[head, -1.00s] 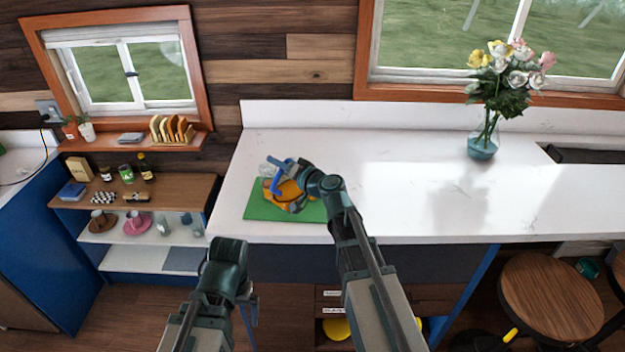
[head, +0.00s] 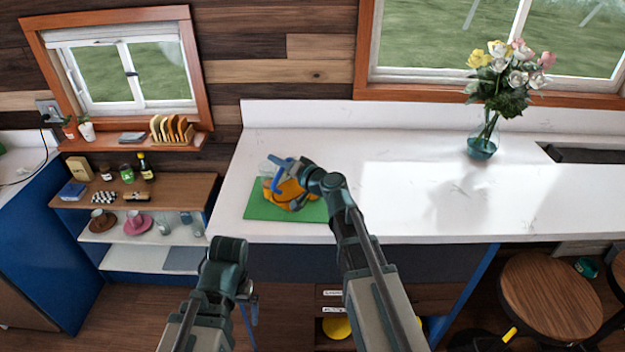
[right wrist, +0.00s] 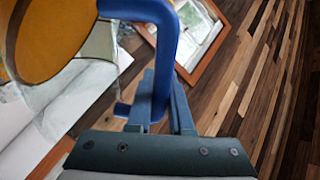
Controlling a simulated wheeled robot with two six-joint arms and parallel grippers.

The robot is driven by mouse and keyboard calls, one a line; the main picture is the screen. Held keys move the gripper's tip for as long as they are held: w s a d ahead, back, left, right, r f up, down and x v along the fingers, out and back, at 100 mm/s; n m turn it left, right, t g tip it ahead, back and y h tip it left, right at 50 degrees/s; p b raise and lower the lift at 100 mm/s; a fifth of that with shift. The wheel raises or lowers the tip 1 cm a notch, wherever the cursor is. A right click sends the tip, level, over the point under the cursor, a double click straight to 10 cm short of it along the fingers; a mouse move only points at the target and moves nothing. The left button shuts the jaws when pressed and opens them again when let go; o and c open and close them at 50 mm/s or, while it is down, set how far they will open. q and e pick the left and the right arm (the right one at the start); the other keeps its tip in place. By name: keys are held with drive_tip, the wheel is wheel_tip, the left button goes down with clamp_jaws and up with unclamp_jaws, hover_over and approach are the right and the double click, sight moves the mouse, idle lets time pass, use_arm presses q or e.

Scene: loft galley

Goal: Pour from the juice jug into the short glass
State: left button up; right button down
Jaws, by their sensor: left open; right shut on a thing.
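The juice jug (head: 284,196), with orange juice and a blue handle, is over the green mat (head: 258,208) on the white counter and looks tilted. My right gripper (right wrist: 163,98) is shut on its blue handle (right wrist: 163,50). In the right wrist view the orange juice (right wrist: 45,35) and clear wall are at the upper left. A clear glass shape (head: 267,169) shows at the jug's far left side; I cannot tell whether it is the short glass or part of the jug. No stream is visible. My left gripper (head: 250,312) is open and empty, low in front of the counter.
A vase of flowers (head: 482,146) stands on the right of the counter (head: 400,215), with clear surface between. A shelf unit (head: 185,195) with cups and glasses is at the left. Wooden stools (head: 550,297) stand at the lower right.

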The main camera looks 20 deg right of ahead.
drive_tip(key=shift+w+d+r+m+p, duration=0.35)
drive_tip(key=shift+d+r+m+p, duration=0.2)
drive_tip(key=shift+r+m+p, duration=0.15)
idle(2.7)
drive_tip(key=f+n+b, duration=0.1)
drive_tip(key=s+a+f+n+b, duration=0.1)
drive_tip(key=a+f+n+b, duration=0.1)
drive_tip(key=b, duration=0.1)
drive_tip(key=shift+s+a+f, duration=0.15)
drive_tip(key=shift+s+a, duration=0.05)
drive_tip(key=shift+s, duration=0.2)
drive_tip(key=shift+w+r+p, duration=0.1)
drive_tip(key=shift+r+p, duration=0.2)
drive_tip(key=shift+s+a+f+n+t+b, duration=0.2)
drive_tip(key=shift+f+n+t+b, duration=0.1)
drive_tip(key=shift+f+b, duration=0.2)
drive_tip(key=s+a+f+n+t+b, duration=0.1)
drive_tip(key=s+a+f+n+b, duration=0.3)
drive_tip(key=n+b, duration=0.3)
drive_tip(key=shift+a+f+b, duration=0.4)
drive_tip(key=shift+a+f, duration=0.1)
drive_tip(key=shift+a, duration=0.35)
drive_tip(key=shift+n, duration=0.3)
